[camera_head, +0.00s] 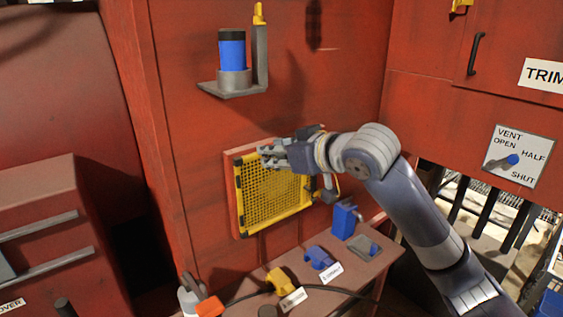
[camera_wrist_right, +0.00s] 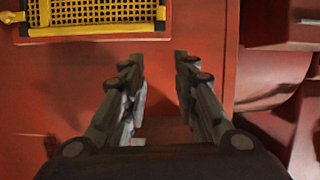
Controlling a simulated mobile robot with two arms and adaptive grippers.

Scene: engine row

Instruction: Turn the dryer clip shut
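A blue canister with a black top (camera_head: 232,50), which looks like the dryer, stands upright in a grey wall bracket (camera_head: 233,88). A small yellow clip (camera_head: 259,14) sits upright on top of the bracket's grey post, to the right of the canister. My right gripper (camera_head: 268,155) is below the bracket, in front of the upper part of a yellow grille, well apart from the clip. In the right wrist view its two fingers (camera_wrist_right: 156,72) are spread with nothing between them. My left gripper is in neither view.
The yellow mesh grille (camera_head: 265,195) is on the red wall and also shows in the right wrist view (camera_wrist_right: 90,12). A shelf below holds blue and yellow parts (camera_head: 278,280) and a cable. A vent dial (camera_head: 513,159) is at the right. The wall around the bracket is clear.

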